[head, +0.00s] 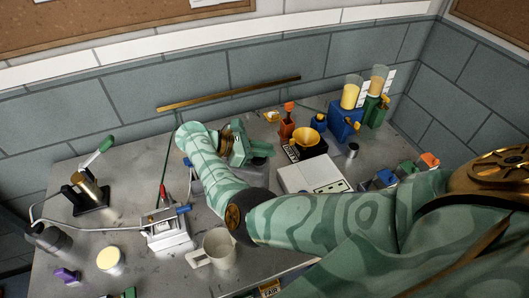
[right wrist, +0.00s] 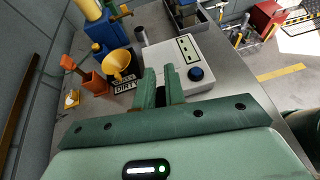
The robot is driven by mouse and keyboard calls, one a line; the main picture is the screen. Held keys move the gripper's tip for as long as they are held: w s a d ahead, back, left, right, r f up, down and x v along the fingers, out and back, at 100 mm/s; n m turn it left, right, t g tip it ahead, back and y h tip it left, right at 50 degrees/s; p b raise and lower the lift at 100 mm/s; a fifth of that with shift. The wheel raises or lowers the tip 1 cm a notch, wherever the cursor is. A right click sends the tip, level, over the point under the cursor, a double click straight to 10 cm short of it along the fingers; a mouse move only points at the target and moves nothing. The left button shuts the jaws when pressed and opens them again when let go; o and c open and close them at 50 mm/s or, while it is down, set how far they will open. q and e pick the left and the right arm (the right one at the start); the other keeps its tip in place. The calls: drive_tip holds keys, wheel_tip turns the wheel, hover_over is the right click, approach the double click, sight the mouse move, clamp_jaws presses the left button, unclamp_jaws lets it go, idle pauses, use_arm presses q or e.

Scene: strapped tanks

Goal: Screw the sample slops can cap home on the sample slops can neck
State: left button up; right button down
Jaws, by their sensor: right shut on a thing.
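My right gripper (head: 240,148) reaches over the back middle of the bench. It also shows in the right wrist view (right wrist: 160,78), its two green fingers close together on a small dark thing (right wrist: 160,97), which I take to be the sample slops can cap; the fingers hide most of it. My left gripper is not in view.
A white instrument (head: 298,176) stands right of the gripper. A mug (head: 220,248) and a white stand (head: 167,232) are nearer.

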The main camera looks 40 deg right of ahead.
drive_tip(key=shift+f, duration=0.15)
idle(0.3)
drive_tip(key=shift+s+f+m+g+y+b, duration=0.15)
drive_tip(key=shift+m+g+y+b, duration=0.25)
drive_tip(key=shift+m+g+b, duration=0.65)
drive_tip(key=shift+s+a+m+g+y+b, duration=0.15)
drive_tip(key=shift+m+g+y+b, duration=0.95)
drive_tip(key=shift+b, duration=0.7)
drive_tip(key=c, duration=1.4)
unclamp_jaws()
drive_tip(key=shift+r, duration=0.2)
